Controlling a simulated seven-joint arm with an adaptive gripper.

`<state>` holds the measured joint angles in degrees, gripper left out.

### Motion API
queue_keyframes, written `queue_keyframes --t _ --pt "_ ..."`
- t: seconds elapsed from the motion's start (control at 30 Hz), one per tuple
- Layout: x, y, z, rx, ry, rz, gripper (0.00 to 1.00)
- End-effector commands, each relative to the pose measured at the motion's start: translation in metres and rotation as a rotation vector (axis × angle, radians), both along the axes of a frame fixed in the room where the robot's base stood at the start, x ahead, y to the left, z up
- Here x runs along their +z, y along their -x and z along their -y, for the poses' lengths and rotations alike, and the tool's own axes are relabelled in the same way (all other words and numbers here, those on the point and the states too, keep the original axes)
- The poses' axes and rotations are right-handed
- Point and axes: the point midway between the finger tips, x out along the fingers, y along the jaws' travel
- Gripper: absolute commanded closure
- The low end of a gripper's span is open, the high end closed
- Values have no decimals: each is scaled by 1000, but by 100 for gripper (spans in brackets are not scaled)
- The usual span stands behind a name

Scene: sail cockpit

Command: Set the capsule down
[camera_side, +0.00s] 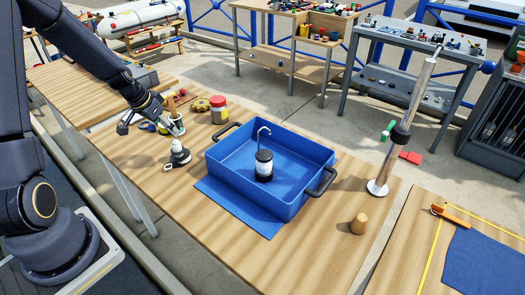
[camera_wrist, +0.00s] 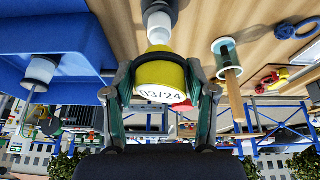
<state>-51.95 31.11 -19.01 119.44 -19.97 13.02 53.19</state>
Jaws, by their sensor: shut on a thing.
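My gripper (camera_wrist: 160,85) is shut on a yellow capsule with a white label reading "03/24" (camera_wrist: 158,75). In the side view my gripper (camera_side: 175,128) is low over the left part of the wooden table, and the capsule is hard to make out there. A grey fitting with a white top (camera_side: 179,153) stands on the table just in front of the gripper. In the wrist view this fitting (camera_wrist: 158,18) shows just past the capsule. I cannot tell whether the two touch.
A blue tray (camera_side: 284,204) with black handles stands to the right, holding a black-and-white canister with a hook (camera_side: 264,166). A red-lidded jar (camera_side: 218,110) and small tools are behind the gripper. A wooden peg (camera_side: 358,223) and a tall post (camera_side: 404,125) are at the right.

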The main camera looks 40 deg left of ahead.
Motion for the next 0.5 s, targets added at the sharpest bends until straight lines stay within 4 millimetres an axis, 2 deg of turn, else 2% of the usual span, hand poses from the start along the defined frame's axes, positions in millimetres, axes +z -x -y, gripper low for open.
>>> queue_keyframes --t 0.1,0.3,0.4,0.5 --pt "0 39 -29 176 -2 -10 79" --pt "4 106 -69 454 -10 -23 79" --pt "7 125 -79 525 -13 -26 79" --pt "9 129 -89 548 -22 -23 79"
